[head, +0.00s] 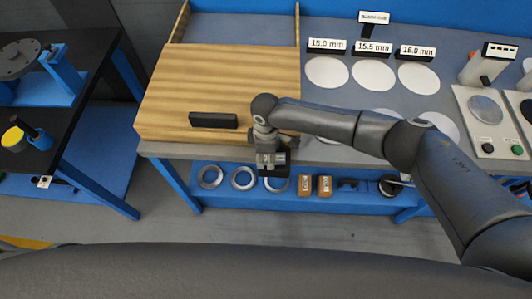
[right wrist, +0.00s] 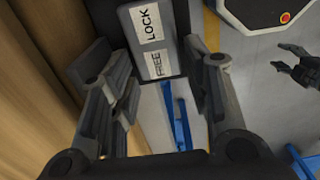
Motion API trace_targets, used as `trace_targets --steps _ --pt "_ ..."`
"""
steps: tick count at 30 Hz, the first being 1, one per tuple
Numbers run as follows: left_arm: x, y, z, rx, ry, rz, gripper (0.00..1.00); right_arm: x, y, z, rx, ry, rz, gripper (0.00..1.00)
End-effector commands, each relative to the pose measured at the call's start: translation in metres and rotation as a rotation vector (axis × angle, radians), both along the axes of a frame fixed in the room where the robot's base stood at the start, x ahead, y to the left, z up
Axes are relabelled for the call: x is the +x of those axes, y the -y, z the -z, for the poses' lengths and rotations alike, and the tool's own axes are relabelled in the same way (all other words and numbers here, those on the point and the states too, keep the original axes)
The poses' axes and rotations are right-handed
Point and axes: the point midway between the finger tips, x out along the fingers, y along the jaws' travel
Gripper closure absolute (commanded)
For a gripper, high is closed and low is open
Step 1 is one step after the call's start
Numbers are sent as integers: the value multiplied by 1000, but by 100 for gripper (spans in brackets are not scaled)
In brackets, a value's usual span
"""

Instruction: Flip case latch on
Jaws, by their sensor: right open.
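The wooden case (head: 215,85) lies on the left part of the bench with a black handle-like bar (head: 213,120) on its top. My right gripper (head: 272,165) is at the case's front right corner, pointing down. In the right wrist view its fingers (right wrist: 152,65) are open, with a dark latch plate (right wrist: 165,18) showing between and beyond them. The plate bears the labels LOCK and FREE. I cannot tell whether a finger touches it, and the latch's lever position is not clear. A dark gripper, seemingly my left one (right wrist: 297,68), shows at the right edge, its fingers apart.
White discs (head: 327,72) with size signs lie right of the case. A device with buttons (head: 485,120) stands at the far right. Rings (head: 243,178) and small boxes (head: 304,185) sit on the blue shelf below. A black side table (head: 80,100) stands left.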

Motion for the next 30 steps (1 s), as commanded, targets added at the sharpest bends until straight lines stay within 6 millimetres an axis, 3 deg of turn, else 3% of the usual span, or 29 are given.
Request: trace_targets --steps 11,18,30 --pt "0 -2 -1 2 0 0 52 0 0 5 1 1 0 57" --pt "0 -2 -1 2 0 -1 52 0 0 5 1 1 0 88" --pt "0 -2 -8 3 1 -1 52 -2 6 1 177 -4 4 88"
